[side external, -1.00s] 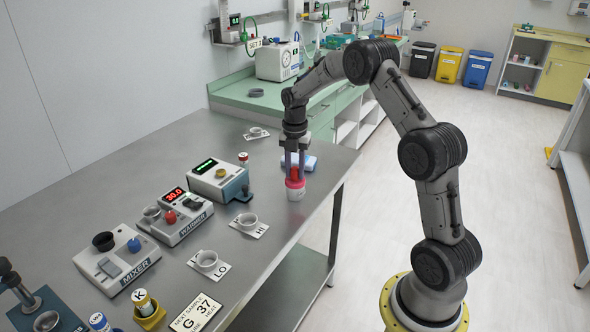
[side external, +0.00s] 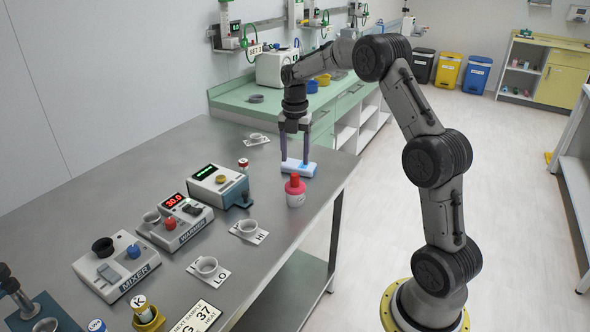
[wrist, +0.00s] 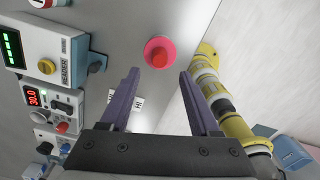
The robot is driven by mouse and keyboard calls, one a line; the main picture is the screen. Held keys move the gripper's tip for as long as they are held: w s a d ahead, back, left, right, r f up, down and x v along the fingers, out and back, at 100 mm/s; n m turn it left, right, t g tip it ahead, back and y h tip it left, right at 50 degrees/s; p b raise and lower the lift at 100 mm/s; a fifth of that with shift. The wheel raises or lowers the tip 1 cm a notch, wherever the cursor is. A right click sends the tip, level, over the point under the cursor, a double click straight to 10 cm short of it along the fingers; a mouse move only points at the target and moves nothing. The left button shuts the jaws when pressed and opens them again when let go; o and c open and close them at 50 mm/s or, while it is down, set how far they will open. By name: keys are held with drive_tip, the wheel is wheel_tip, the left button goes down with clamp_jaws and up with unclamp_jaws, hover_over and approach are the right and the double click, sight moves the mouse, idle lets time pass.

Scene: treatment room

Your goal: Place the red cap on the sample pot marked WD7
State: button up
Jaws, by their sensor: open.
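The cap looks level, with a knob on a wider pinkish-red rim. No marking on the pot can be read. My gripper (side external: 296,164) is open and empty, above and a little behind the pot in the side view, clear of the cap.
The reader (side external: 218,183), warmer (side external: 175,222) and mixer (side external: 117,266) stand left of the pot. Ring holders on the HI card (side external: 248,231) and LO card (side external: 208,268) lie nearer the front. A pale blue-white block (side external: 312,169) lies behind the pot.

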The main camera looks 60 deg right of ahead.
sight(295, 175)
drive_tip(key=s+a+r+m+t, duration=0.1)
drive_tip(key=s+a+r+m, duration=0.3)
drive_tip(key=a+r, duration=0.5)
drive_tip(key=s+a+r+m+t, duration=0.2)
drive_tip(key=s+a+r+m, duration=0.35)
drive_tip(key=s, duration=0.25)
drive_tip(key=s+a+f+m+t, duration=0.1)
drive_tip(key=s+a+f+m, duration=0.1)
drive_tip(key=s+a+m, duration=0.2)
drive_tip(key=s+a+f+m+t, duration=0.1)
drive_tip(key=s+a+f+m, duration=0.1)
drive_tip(key=s+a+m, duration=0.2)
drive_tip(key=s+m, duration=0.3)
drive_tip(key=s, duration=0.4)
drive_tip(key=shift+a+f+t, duration=0.2)
drive_tip(key=shift+f+t, duration=0.1)
drive_tip(key=shift+f, duration=0.05)
